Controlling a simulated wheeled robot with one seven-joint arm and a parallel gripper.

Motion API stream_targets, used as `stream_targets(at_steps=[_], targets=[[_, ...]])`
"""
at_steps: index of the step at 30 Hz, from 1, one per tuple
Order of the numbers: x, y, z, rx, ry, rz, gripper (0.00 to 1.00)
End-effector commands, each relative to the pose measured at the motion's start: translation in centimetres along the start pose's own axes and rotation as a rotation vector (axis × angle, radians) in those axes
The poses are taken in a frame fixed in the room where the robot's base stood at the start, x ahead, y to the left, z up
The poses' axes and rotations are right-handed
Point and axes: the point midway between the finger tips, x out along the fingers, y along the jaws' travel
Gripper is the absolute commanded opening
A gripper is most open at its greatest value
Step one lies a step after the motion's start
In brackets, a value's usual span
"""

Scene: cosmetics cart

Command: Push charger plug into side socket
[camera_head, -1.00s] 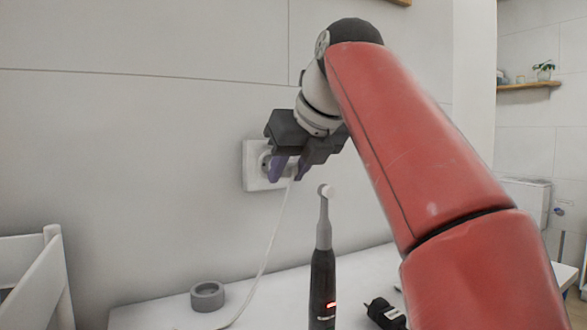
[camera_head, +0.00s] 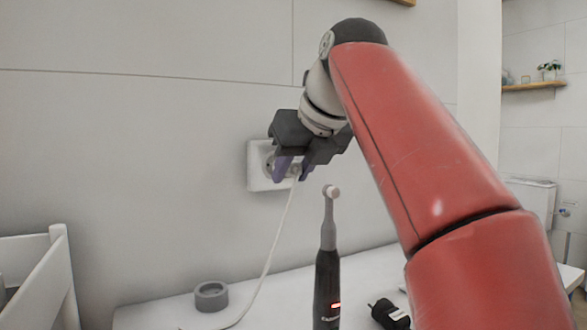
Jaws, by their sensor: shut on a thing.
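A white double wall socket (camera_head: 257,171) sits on the wall behind my gripper. Its left round outlet shows in part, and the right side is mostly covered. My gripper (camera_head: 294,172) points down in front of the socket and is shut on the charger plug. The plug itself is hidden between the dark fingers with purple tips. Its white cord (camera_head: 281,225) hangs from between the fingertips down to the table. I cannot tell whether the plug touches the socket.
A black electric toothbrush (camera_head: 327,275) with a lit red mark stands upright below the gripper. A grey ring (camera_head: 211,296) is on the white table (camera_head: 160,315) at left. A black object (camera_head: 389,314) lies at right. A white slatted rack (camera_head: 35,275) stands at far left.

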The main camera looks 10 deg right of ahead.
Motion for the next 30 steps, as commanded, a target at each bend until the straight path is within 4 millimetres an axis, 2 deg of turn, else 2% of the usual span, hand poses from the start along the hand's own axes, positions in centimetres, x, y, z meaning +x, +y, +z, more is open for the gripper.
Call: stream_targets(at_steps=[15, 30], targets=[[0.00, -0.01, 0.03, 0.000, 0.000, 0.000, 0.08], [0.87, -0.03, 0.89, 0.000, 0.000, 0.000, 0.08]])
